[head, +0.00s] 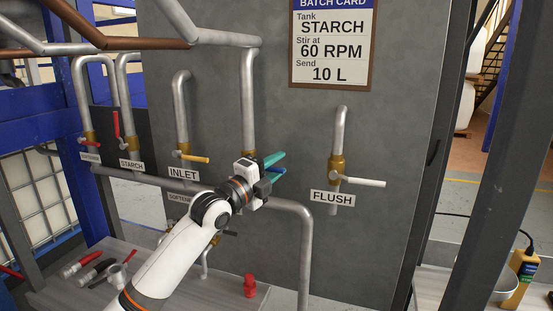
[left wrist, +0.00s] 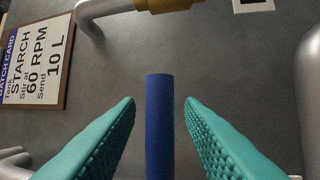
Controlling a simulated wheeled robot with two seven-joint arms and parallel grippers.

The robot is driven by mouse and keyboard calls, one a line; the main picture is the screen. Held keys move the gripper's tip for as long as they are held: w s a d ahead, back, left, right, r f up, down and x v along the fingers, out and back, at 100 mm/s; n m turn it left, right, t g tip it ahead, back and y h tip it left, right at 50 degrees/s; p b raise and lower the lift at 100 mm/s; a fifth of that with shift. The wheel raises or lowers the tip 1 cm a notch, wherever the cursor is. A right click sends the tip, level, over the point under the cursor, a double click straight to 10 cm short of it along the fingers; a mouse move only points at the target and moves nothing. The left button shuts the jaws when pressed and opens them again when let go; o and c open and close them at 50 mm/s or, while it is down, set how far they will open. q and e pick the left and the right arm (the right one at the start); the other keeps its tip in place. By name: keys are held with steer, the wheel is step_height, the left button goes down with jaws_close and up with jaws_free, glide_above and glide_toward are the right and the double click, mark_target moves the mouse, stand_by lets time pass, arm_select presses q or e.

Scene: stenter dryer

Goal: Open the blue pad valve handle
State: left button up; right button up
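The blue pad valve handle (left wrist: 160,130) stands upright in the middle of the left wrist view, against the grey panel. My left gripper (left wrist: 159,102) is open, with one teal finger on each side of the handle and a visible gap on both sides. In the head view my left gripper (head: 275,164) is in front of the panel at the vertical pipe, right of the INLET label. It hides most of the blue handle and its valve there. My right gripper is in neither view.
The FLUSH valve's white handle (head: 362,182) sticks out to the right. The INLET valve's yellow handle (head: 195,159) is to the left, with red-handled valves beyond. A bent pipe (head: 306,235) runs below. The batch card (head: 333,42) hangs above.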

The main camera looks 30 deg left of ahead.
arm_select(q)
steer(key=shift+w, duration=0.2)
jaws_close()
stand_by(0.3)
